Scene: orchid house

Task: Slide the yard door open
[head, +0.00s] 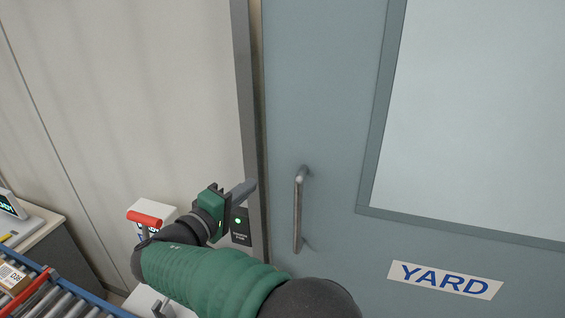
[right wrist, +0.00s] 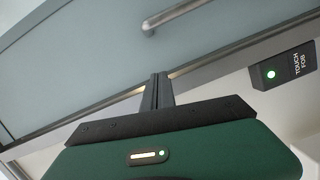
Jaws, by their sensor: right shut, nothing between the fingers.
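The yard door (head: 320,90) is a grey-blue panel with a large pale window and a white sign (head: 445,280) reading YARD. Its left edge stands at the grey door frame (head: 246,90), so it looks closed. A vertical metal bar handle (head: 298,215) is near that edge; part of it shows in the right wrist view (right wrist: 148,30). My right gripper (head: 250,186) is shut and empty, left of the handle and apart from it, in front of the frame. In the right wrist view its fingers (right wrist: 158,88) are together. My left gripper is not in view.
A black fob reader (head: 240,228) with a green light is beside the frame, just below my right gripper; it reads TOUCH FOB in the right wrist view (right wrist: 284,70). A white device with a red handle (head: 146,218) and a roller conveyor (head: 75,300) are at left.

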